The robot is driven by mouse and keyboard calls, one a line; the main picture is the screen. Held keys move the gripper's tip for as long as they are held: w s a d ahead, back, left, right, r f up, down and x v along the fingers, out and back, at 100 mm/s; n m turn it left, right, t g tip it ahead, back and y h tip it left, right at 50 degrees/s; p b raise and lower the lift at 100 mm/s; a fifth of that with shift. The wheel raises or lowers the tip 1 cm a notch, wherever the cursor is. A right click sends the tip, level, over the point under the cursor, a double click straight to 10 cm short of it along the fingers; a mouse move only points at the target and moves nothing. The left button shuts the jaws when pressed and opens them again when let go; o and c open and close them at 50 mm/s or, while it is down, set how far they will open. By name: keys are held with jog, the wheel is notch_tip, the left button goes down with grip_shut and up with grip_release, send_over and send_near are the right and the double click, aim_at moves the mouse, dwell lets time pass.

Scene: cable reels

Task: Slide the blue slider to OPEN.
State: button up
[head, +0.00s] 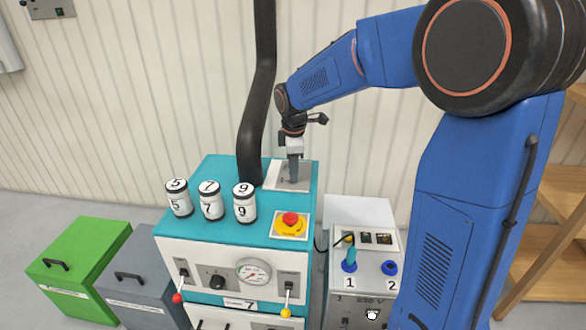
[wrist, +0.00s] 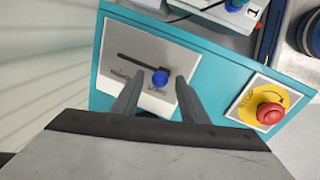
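The blue slider (wrist: 160,78) is a small round knob at one end of a dark straight slot on a pale plate (wrist: 128,42). In the wrist view the slot runs from the knob to the upper left. Small labels sit by both slot ends, too blurred to read surely. My gripper (wrist: 158,80) is open, its two fingers on either side of the knob with visible gaps. In the head view my gripper (head: 294,179) points down at the plate (head: 274,174) on top of the teal cabinet; the knob is hidden there.
On the teal cabinet top (head: 214,165) stand three numbered white cans (head: 211,202) and a red emergency button (head: 290,219) on yellow. A black pipe (head: 254,135) rises close left of my gripper. A grey box (head: 363,285) with blue plugs stands right.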

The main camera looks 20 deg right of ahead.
jog(key=shift+f, duration=0.1)
grip_shut()
jog(key=w+d, duration=0.1)
jog(key=w, duration=0.1)
jog(key=w+d, duration=0.1)
jog(key=w, duration=0.2)
jog(key=w+d, duration=0.1)
jog(key=w, duration=0.1)
jog(key=shift+w+d, duration=0.1)
jog(key=shift+w, duration=0.3)
grip_release()
jog(key=s+r, duration=0.3)
jog(key=r, duration=1.4)
jog(key=shift+a, duration=0.3)
jog(key=shift+s, duration=0.1)
